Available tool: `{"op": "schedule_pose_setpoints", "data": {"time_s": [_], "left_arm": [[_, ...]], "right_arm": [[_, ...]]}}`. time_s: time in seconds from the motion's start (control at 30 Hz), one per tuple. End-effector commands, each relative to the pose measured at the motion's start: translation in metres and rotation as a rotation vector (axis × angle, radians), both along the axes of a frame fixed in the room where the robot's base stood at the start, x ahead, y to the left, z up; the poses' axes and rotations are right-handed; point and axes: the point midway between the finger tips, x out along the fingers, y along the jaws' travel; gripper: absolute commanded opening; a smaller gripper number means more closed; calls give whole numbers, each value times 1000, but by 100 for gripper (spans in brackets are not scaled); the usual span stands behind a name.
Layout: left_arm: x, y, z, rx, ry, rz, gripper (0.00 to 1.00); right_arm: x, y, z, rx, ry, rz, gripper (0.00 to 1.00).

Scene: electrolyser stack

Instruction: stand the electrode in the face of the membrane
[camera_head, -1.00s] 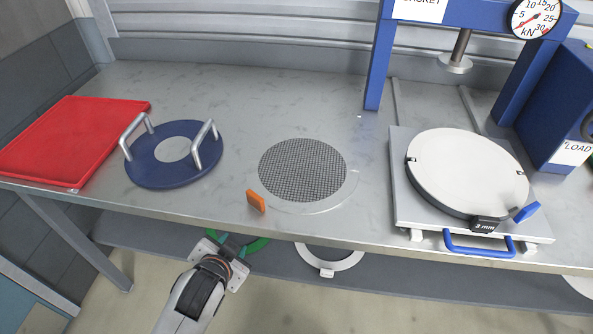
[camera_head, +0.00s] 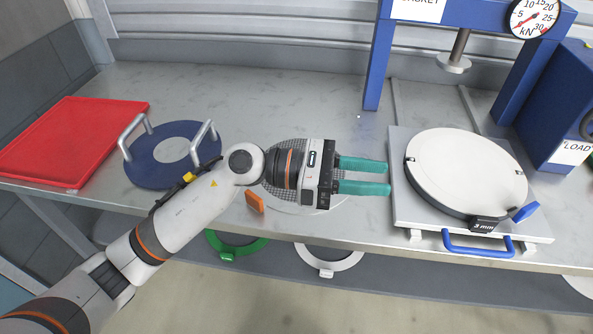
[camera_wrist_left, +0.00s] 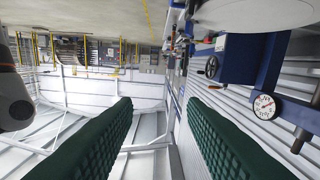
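A dark grey mesh disc (camera_head: 290,145), which looks like the electrode, lies on the bench on or within a clear round rim (camera_head: 335,203) with an orange tab (camera_head: 254,202). My left arm and hand now cover most of it. A white disc (camera_head: 462,168) with a blue tab (camera_head: 525,212) lies flat on the plate under the press; I cannot tell whether it is the membrane. My left gripper (camera_head: 388,177) is open and empty above the bench, its teal fingers pointing right at the plate's left edge. The wrist view shows the fingers (camera_wrist_left: 160,108) apart with nothing between. My right gripper is out of view.
A blue ring plate with two handles (camera_head: 142,170) and a red tray (camera_head: 65,140) stand on the left. The blue press frame (camera_head: 377,65) rises behind the white disc. Green (camera_head: 238,248) and white (camera_head: 330,268) rings sit below the bench.

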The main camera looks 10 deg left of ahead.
Motion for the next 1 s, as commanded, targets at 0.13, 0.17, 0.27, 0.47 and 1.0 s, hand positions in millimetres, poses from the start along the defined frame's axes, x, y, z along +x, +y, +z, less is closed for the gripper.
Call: {"op": "schedule_pose_setpoints", "data": {"time_s": [0.13, 0.17, 0.27, 0.47, 1.0], "left_arm": [[18, 31, -60, 504, -337, -184, 38], [25, 44, -70, 606, -389, -219, 38], [49, 95, -91, 923, -505, -324, 38], [83, 187, -88, 1369, -554, -458, 38], [90, 221, -138, 1514, -530, -507, 38]], "right_arm": [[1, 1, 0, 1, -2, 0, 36], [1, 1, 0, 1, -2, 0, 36], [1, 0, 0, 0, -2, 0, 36], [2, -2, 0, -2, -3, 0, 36], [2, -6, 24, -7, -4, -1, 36]]}}
